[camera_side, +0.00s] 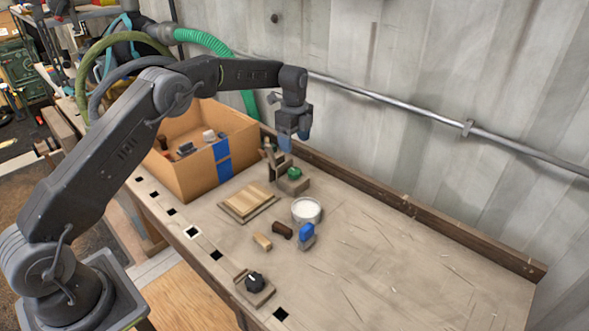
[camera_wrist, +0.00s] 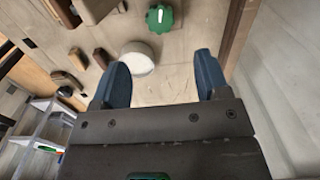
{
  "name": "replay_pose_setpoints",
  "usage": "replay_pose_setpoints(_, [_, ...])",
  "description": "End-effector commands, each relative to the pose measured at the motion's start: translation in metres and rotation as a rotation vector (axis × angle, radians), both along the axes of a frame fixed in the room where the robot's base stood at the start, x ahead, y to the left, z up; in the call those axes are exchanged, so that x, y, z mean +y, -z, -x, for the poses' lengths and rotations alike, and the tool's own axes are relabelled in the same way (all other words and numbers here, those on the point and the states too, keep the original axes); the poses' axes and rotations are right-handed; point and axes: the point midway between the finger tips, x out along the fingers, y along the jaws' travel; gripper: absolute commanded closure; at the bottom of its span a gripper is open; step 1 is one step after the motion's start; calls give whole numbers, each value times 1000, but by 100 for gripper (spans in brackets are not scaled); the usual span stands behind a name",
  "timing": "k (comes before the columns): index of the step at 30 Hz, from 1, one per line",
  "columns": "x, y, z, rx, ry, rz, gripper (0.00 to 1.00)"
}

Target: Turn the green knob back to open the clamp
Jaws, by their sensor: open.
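The green knob (camera_side: 294,173) sits on a small wooden clamp block (camera_side: 291,184) at the back of the bench, right of the cardboard box. In the wrist view the green knob (camera_wrist: 160,18) is near the top edge, with a white pointer mark on its face. My gripper (camera_side: 294,138) is above the clamp in the side view, pointing down. In the wrist view my gripper (camera_wrist: 160,78) has its two blue fingers spread wide with nothing between them. The knob lies beyond the fingertips and is not touched. The clamp's jaw is partly hidden.
A cardboard box (camera_side: 186,165) with blue tape holds several items. A wooden board (camera_side: 247,203), a white round container (camera_side: 306,209), a blue object (camera_side: 306,235), small wooden pieces (camera_side: 282,230) and a black knob (camera_side: 254,281) lie on the bench. The bench's right side is clear.

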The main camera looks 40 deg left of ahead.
Motion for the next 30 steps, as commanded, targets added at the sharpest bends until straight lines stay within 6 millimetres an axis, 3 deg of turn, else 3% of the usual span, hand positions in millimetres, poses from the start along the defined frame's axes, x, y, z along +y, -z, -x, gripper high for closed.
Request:
replay_pose_setpoints(9, [0, 67, 1, 4, -1, -2, 31])
replay_pose_setpoints(15, [0, 94, 0, 2, -1, -3, 31])
replay_pose_setpoints(28, [0, 103, 0, 0, -1, -4, 31])
replay_pose_setpoints(30, [0, 103, 0, 0, -1, -4, 37])
